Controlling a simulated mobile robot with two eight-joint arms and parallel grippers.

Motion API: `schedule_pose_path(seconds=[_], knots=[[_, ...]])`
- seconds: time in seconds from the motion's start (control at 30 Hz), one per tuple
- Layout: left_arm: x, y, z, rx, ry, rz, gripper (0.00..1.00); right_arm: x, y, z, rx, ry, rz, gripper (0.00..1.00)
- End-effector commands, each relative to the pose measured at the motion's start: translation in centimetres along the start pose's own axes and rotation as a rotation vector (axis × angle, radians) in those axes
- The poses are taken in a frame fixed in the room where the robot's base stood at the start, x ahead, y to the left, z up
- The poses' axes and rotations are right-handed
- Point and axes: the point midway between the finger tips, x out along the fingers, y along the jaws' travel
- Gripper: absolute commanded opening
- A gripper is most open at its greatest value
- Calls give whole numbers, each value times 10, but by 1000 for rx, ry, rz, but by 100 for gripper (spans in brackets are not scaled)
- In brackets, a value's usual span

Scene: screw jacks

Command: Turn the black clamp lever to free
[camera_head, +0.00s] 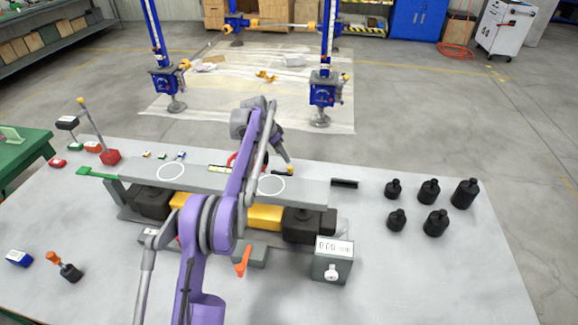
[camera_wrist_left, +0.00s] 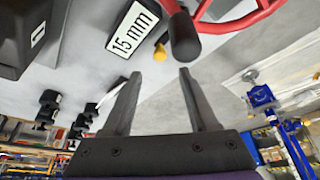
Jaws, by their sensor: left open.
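My left gripper (camera_head: 286,157) hangs over the far edge of the long grey beam (camera_head: 310,190), its arm crossing the middle of the bench. In the left wrist view its two fingers (camera_wrist_left: 155,80) are apart and nothing is clasped between them. A black rounded grip (camera_wrist_left: 184,40) shows just beyond the fingertips, next to a red handwheel (camera_wrist_left: 245,18). A dark lever with a yellow-orange end (camera_head: 289,172) lies under the gripper; a yellow tip (camera_wrist_left: 160,52) shows in the wrist view. I cannot tell for certain which dark part is the clamp lever. My right gripper is not seen.
A readout box (camera_head: 333,262) stands at the bench front. Several black weights (camera_head: 428,192) stand at right. A red-based tool (camera_head: 111,157) stands at left. The bench's right front is clear. Blue screw-jack posts (camera_head: 325,90) stand on the floor behind.

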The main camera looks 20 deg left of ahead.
Motion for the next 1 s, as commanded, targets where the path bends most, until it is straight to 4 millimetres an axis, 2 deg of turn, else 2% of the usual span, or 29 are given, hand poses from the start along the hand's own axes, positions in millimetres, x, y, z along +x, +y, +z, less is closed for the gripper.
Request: schedule_pose_path(seconds=[0.03,0.2,0.4,0.6,0.83,0.87,1.0], knots=[[12,0,0,1,0,1,59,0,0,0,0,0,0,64],[44,0,0,2,0,0,59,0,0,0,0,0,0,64],[72,0,-1,0,0,-1,59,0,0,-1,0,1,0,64],[83,1,0,0,0,-1,59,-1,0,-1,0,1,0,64],[83,1,0,0,0,-1,59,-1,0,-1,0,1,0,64],[83,1,0,0,0,-1,55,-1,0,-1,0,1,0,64],[83,0,0,0,0,-1,30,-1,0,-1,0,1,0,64]])
